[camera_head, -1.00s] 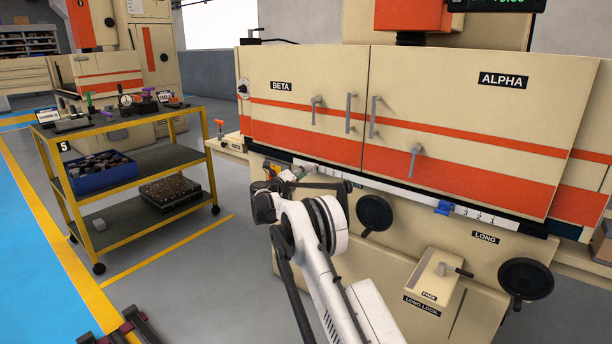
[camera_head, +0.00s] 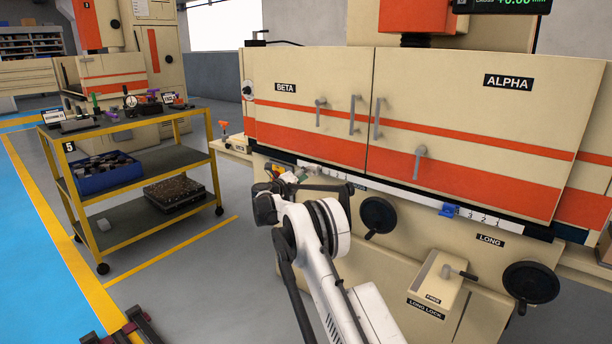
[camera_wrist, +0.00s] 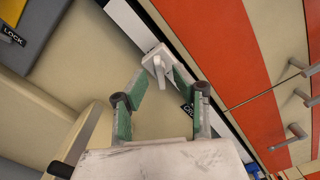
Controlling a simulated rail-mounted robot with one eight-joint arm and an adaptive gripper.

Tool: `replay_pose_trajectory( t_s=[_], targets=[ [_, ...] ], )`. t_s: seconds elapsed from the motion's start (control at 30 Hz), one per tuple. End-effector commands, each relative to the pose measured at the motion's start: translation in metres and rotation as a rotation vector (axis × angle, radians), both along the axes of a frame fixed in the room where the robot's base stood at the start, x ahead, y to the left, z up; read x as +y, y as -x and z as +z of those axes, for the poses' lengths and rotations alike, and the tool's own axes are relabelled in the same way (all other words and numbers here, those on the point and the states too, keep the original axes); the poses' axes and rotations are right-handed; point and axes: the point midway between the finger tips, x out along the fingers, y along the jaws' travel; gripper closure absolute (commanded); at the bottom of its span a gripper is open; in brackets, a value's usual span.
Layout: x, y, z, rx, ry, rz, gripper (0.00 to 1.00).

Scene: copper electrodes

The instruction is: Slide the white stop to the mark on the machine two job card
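The white stop (camera_wrist: 158,62) sits on the rail along the machine's front, high in the middle of the wrist view. My gripper (camera_wrist: 160,80) is open, its two green-padded fingers apart, with the stop's small knob at and slightly beyond the gap between the tips. Whether either finger touches it I cannot tell. In the head view my gripper (camera_head: 288,176) is at the left part of the scale rail (camera_head: 335,177), largely hidden by my wrist. Small white cards stand on the yellow cart, at its left (camera_head: 54,116) and right (camera_head: 168,97); their text is too small to read.
A blue stop (camera_head: 449,210) is farther right on the scale rail. The BETA and ALPHA doors (camera_head: 310,90) with grey handles rise above the rail. Black handwheels (camera_head: 378,215) and the LONG LOCK box (camera_head: 438,280) jut out below. The yellow cart (camera_head: 130,125) stands left.

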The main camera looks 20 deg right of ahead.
Motion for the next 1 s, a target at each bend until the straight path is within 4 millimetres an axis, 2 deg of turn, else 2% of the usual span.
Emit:
replay_pose_trajectory(
  t_s=[0.6,1.0],
  targets=[
    [0.046,0.024,0.000,0.000,0.000,0.000,0.73],
    [0.050,0.026,0.000,0.000,0.000,0.000,0.73]
  ],
)
